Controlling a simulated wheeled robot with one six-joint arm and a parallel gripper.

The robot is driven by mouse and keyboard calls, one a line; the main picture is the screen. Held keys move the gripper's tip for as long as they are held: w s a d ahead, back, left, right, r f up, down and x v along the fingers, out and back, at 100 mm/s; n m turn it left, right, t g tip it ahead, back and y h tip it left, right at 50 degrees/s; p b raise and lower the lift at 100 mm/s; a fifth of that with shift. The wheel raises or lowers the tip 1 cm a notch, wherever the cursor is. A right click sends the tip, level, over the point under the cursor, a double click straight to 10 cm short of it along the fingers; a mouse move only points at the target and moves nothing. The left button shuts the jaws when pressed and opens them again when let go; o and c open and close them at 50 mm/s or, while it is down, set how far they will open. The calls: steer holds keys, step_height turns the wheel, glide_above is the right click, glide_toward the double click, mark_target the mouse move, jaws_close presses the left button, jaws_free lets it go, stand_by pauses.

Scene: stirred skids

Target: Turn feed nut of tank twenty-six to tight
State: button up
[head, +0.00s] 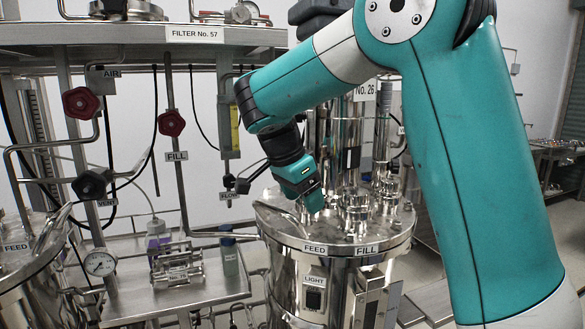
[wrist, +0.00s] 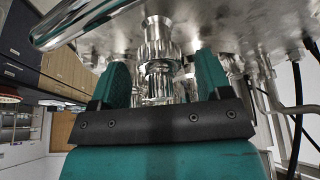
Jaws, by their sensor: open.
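The steel tank (head: 290,270) stands right of centre in the head view, with a "No. 26" sign behind its lid. Its lid rim has FEED (head: 315,249) and FILL labels. My gripper (head: 311,200) points down at the lid behind the FEED label and hides the fitting there. In the wrist view my gripper (wrist: 163,75) is open, with one teal finger on each side of a shiny ribbed nut (wrist: 158,50). The nut sits between the fingers, and a gap shows on both sides. I cannot tell its turn position.
Other shiny fittings (head: 356,212) crowd the lid right of my gripper. A bent steel handle (wrist: 80,22) passes at upper left in the wrist view. A pipe skid with red handwheels (head: 171,123) and a gauge (head: 100,262) stands at left.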

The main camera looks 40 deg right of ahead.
steer(key=p+v, duration=0.7)
steer(key=v, duration=0.9)
steer(key=shift+r+p, duration=0.4)
steer(key=shift+a, duration=0.1)
steer(key=s+d+n+t+y, duration=0.2)
steer(key=s+d+n+t, duration=0.15)
steer(key=s+n, duration=0.45)
steer(key=w+d+f, duration=0.1)
steer(key=w+f, duration=0.1)
steer(key=f, duration=0.3)
steer(key=w+d+f+n+p, duration=0.1)
steer(key=w+f, duration=0.1)
steer(key=f, duration=0.3)
steer(key=w+d+f+n+p, duration=0.1)
steer(key=w+f, duration=0.2)
steer(key=f, duration=0.3)
steer(key=shift+w+d+f, duration=0.1)
steer(key=shift+d, duration=0.1)
